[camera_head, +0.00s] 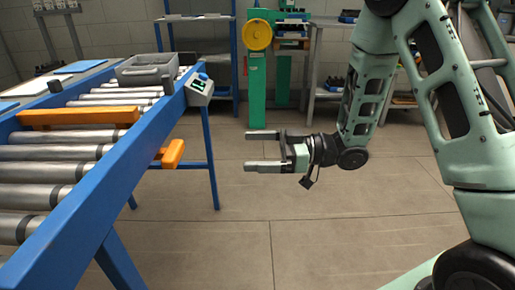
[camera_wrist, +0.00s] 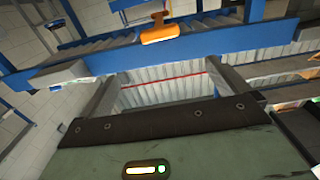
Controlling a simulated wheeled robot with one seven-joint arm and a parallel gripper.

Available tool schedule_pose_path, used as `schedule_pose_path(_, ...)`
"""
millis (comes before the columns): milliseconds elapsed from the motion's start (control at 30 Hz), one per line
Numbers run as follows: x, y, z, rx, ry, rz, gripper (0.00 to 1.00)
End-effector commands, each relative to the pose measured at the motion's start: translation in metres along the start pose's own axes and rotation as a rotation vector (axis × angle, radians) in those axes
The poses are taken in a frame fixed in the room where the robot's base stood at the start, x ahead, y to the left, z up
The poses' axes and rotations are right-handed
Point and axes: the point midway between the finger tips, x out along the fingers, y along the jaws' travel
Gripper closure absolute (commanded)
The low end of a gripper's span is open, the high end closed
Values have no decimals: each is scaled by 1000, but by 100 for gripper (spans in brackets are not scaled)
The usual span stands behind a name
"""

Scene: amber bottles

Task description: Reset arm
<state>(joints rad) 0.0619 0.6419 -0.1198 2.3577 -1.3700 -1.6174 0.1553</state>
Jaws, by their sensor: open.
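My gripper (camera_head: 250,150) shows in the head view near the picture's middle, held out to the left in the air above the tiled floor. Its two fingers are apart with nothing between them. In the wrist view its fingers (camera_wrist: 165,84) reach forward to left and right with a clear gap. My green arm comes down from the upper right and bends at the wrist. No amber bottle can be made out in either view.
A blue-framed roller conveyor (camera_head: 130,145) stands at the left, with an orange bar across it, an orange part (camera_head: 172,154) on its side and a grey bin (camera_head: 147,69) on top. A green machine (camera_head: 256,90) and shelves (camera_head: 312,60) stand behind. Floor beneath the gripper is clear.

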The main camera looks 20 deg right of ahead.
Motion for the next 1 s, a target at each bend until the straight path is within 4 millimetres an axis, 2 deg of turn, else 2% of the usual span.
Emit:
schedule_pose_path(400, 1, 0, 0, 0, -1, 0, 0)
schedule_pose_path(533, 13, 3, 2, -26, -57, 33, 0)
schedule_pose_path(700, 43, 13, 8, -81, -259, 169, 0)
schedule_pose_path(800, 54, 15, 12, -87, -408, 269, 0)
schedule_pose_path(867, 57, 12, 14, -77, -495, 323, 0)
schedule_pose_path(1000, 54, -8, 18, -20, -701, 427, 0)
